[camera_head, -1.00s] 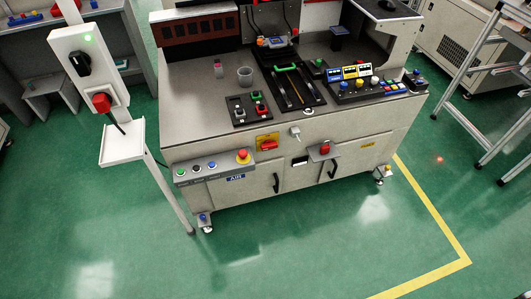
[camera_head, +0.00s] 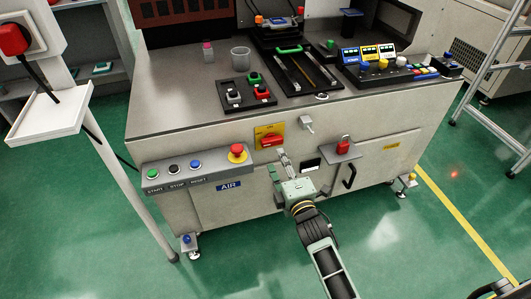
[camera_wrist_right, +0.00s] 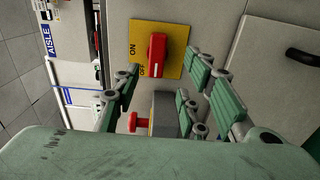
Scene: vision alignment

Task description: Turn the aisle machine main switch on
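The main switch is a red rotary handle (camera_head: 271,140) on a yellow plate (camera_head: 263,129) on the machine's front. In the right wrist view the red handle (camera_wrist_right: 157,54) stands upright in the picture on the yellow plate (camera_wrist_right: 176,32), which is marked ON and OFF. Its lower end is close to the OFF mark. My right gripper (camera_head: 279,164) is just below the switch in the head view, with fingers spread and nothing between them. In the wrist view its green-padded fingers appear either side of the handle, apparently not touching it. My left gripper is not in view.
A button box (camera_head: 197,170) with a red emergency knob (camera_head: 237,153) sticks out left of the switch. A grey key connector (camera_head: 306,122) and a shelf with a red padlock (camera_head: 343,145) are to the right. A white post stand (camera_head: 45,117) stands at left.

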